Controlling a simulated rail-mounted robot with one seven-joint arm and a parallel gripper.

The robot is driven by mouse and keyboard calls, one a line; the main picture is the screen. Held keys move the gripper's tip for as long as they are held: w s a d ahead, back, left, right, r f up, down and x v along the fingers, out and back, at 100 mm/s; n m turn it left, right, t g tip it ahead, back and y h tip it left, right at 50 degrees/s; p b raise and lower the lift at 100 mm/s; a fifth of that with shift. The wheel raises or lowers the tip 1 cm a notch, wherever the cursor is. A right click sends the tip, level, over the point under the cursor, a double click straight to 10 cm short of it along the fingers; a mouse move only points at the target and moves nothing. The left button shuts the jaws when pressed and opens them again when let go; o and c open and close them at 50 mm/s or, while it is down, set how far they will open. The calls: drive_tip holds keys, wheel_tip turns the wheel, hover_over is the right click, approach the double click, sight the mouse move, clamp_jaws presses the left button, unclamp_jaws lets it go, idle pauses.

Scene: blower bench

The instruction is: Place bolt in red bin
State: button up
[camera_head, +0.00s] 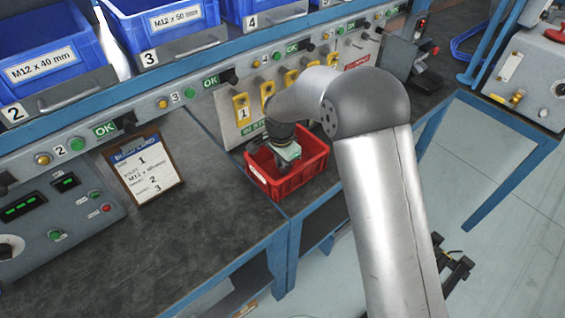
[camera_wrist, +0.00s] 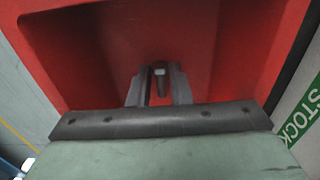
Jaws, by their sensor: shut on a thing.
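The red bin (camera_head: 312,166) sits on the dark bench top near its front edge, below the row of yellow tags. Its red inside fills most of the wrist view (camera_wrist: 110,50). My gripper (camera_wrist: 160,88) points down into the bin, and its fingers are shut on the bolt (camera_wrist: 160,72). Only a small grey end of the bolt shows between the fingers in the wrist view. In the head view my gripper is over the bin's left part, and the bolt is hidden. I cannot tell whether the bolt touches the bin floor.
A clipboard (camera_head: 146,165) leans on the bench left of the bin. Blue bins (camera_head: 165,28) with bolt-size labels stand on the shelf above. A grey control box (camera_head: 60,205) is at the left. The bench top between clipboard and red bin is clear.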

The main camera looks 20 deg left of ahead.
sight(281, 168)
drive_tip(key=shift+f, duration=0.2)
drive_tip(key=o, duration=0.8)
drive_tip(key=shift+r, duration=0.1)
drive_tip(key=shift+c, duration=0.2)
wheel_tip(281, 168, up, 12)
drive_tip(key=shift+s+r, duration=0.2)
drive_tip(key=shift+a, duration=0.1)
